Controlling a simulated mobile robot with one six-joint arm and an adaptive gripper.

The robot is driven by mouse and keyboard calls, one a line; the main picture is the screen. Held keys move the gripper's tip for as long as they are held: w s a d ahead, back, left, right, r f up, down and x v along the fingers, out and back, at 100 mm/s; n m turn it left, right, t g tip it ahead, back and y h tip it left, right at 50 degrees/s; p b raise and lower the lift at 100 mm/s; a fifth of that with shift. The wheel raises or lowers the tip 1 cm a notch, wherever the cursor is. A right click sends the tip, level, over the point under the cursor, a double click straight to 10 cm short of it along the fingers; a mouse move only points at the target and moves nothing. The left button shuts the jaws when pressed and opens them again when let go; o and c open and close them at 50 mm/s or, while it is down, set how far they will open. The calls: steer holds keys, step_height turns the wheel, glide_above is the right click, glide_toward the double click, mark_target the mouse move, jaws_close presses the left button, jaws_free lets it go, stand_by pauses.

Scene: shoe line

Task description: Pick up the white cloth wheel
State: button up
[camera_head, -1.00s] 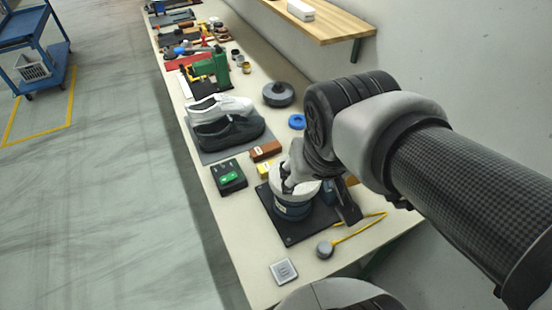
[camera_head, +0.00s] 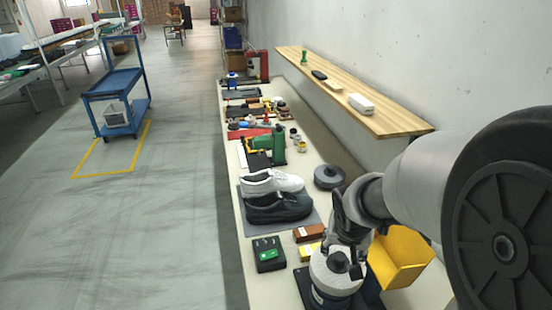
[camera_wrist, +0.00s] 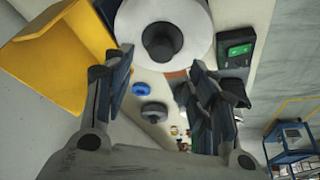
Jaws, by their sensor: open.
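The white cloth wheel (camera_head: 325,278) is a thick pale disc with a dark hub, mounted flat on top of a dark blue-grey machine near the bottom of the head view. Part of it is hidden behind my gripper. In the wrist view the wheel (camera_wrist: 134,22) fills the top centre, face toward the camera, with its dark hub (camera_wrist: 162,40) in the middle. My gripper (camera_wrist: 160,68) is open, with one finger at each side of the picture and nothing between them. In the head view my gripper (camera_head: 350,236) is just above the wheel; I cannot tell if it touches.
A yellow bin (camera_head: 400,258) stands right of the wheel. A black box with a green panel (camera_head: 268,254), brown and yellow blocks, and a white and a black shoe (camera_head: 278,208) are nearby. A wooden wall shelf (camera_head: 345,92) runs along the back right.

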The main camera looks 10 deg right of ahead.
mark_target(340, 257)
steer(key=shift+b+x, duration=1)
steer(key=shift+x, duration=2.2)
steer(key=shift+s+a, duration=0.1)
steer(key=shift+s, duration=0.05)
jaws_close()
